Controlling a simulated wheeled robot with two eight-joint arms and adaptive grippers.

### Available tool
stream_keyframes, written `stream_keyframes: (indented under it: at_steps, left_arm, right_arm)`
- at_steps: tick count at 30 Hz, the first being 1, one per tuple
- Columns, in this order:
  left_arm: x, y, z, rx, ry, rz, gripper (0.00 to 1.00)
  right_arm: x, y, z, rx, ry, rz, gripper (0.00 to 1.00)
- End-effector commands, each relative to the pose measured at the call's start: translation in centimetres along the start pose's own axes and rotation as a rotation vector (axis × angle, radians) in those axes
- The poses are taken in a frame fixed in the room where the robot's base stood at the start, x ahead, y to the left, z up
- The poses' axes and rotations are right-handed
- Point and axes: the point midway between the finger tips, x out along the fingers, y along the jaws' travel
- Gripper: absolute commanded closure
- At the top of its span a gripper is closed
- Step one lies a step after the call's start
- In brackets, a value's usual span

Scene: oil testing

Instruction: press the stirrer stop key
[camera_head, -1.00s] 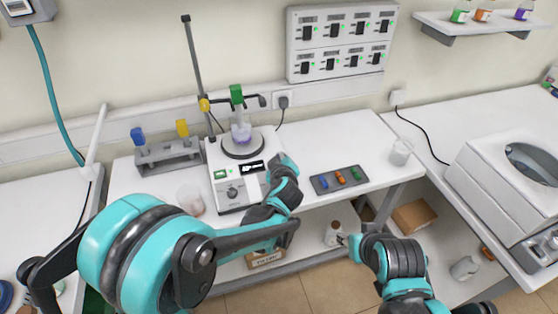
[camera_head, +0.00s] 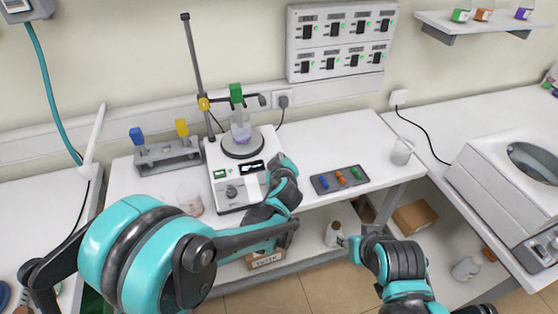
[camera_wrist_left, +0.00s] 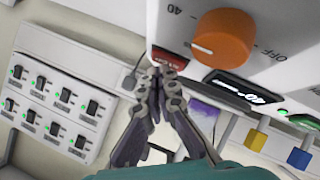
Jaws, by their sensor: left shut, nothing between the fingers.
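The white stirrer (camera_head: 232,190) stands on the left bench, with a green key at its front left, a display and a knob. In the left wrist view the red stop key (camera_wrist_left: 171,58) sits on the stirrer's front edge, beside an orange knob (camera_wrist_left: 223,38). My left gripper (camera_wrist_left: 159,73) is shut and empty, its tips very close to the red key. I cannot tell whether they touch it. In the head view my left gripper (camera_head: 281,163) is at the stirrer's right front, and its wrist hides that corner.
A beaker (camera_head: 241,134) stands on the stirrer plate beside a stand rod (camera_head: 193,70). A rack (camera_head: 168,154) is to the left. A switch panel (camera_head: 341,45) hangs behind.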

Motion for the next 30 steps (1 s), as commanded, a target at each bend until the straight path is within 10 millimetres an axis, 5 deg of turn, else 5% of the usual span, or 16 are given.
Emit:
stream_keyframes:
  at_steps: [30]
  left_arm:
    - [-0.04, 0.08, -0.08, 0.0, 0.0, 0.0, 1.0]
  right_arm:
    - [0.02, 0.0, 0.02, 0.0, 0.0, 0.0, 0.6]
